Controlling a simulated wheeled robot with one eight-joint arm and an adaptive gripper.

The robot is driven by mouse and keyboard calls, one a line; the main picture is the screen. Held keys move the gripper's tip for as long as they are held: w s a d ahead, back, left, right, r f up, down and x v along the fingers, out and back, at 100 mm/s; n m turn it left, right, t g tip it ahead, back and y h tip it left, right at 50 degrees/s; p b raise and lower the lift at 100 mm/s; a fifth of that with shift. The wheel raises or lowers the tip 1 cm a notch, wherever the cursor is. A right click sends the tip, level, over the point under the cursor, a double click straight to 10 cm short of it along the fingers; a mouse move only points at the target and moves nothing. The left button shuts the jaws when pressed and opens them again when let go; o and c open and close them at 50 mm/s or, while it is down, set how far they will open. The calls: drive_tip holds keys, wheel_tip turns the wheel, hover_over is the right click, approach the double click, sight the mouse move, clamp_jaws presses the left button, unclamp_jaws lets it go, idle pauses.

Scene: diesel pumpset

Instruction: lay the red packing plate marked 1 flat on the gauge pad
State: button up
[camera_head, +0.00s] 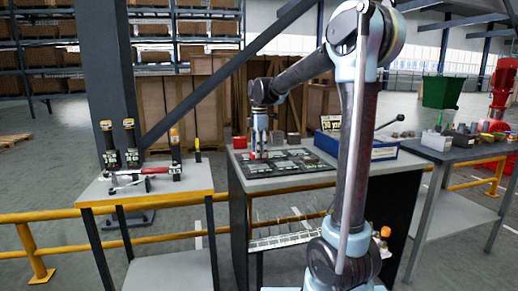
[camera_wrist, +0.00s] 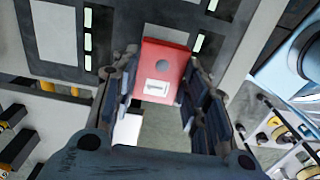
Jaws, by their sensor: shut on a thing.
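The red packing plate (camera_wrist: 165,58) is between my gripper's fingers (camera_wrist: 160,85) in the wrist view. It bears a white label marked 1 and a dark round spot. My gripper (camera_head: 258,153) is shut on it, low over the middle table; a bit of red shows at its tip in the head view. A dark board (camera_head: 290,162) with pale rectangles and green marks lies on that table. The board also shows beyond the plate in the wrist view (camera_wrist: 120,45). I cannot tell which rectangle is the gauge pad, nor whether the plate touches anything.
A side table (camera_head: 150,187) at left holds tools. Another bench (camera_head: 470,150) stands at right.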

drive_tip(key=shift+f, duration=1.4)
drive_tip(key=shift+s+f, duration=0.1)
drive_tip(key=shift+f, duration=0.6)
drive_tip(key=o, duration=1.5)
drive_tip(key=shift+r, duration=0.15)
wheel_tip(320, 180, up, 12)
drive_tip(key=shift+f, duration=0.15)
drive_tip(key=shift+r, duration=3)
